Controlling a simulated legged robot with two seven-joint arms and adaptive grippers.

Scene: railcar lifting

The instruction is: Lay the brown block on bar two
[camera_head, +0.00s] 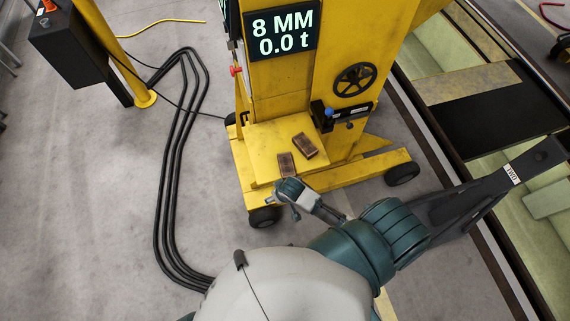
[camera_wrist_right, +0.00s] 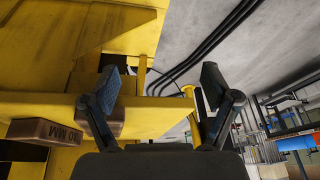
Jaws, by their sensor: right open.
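Two brown blocks lie on the yellow shelf of the lifting machine: one at the back right (camera_head: 304,145) and one nearer its front edge (camera_head: 286,163). In the right wrist view one block (camera_wrist_right: 45,131), marked with a number in MM, sits at the left, and the other (camera_wrist_right: 117,129) is partly behind the left finger. My right gripper (camera_wrist_right: 160,88) is open and empty, with the shelf edge behind its fingers. In the head view my right wrist (camera_head: 290,190) is just in front of the nearer block. The dark bar (camera_head: 478,195), labelled TWO, is at the right; my arm covers its near end.
The yellow machine (camera_head: 280,75) has a display reading 8 MM and 0.0 t, a black handwheel (camera_head: 355,79) and wheels. Black cables (camera_head: 172,170) lie on the floor at the left. A yellow post (camera_head: 115,50) carries a dark box. A glass-sided pit runs along the right.

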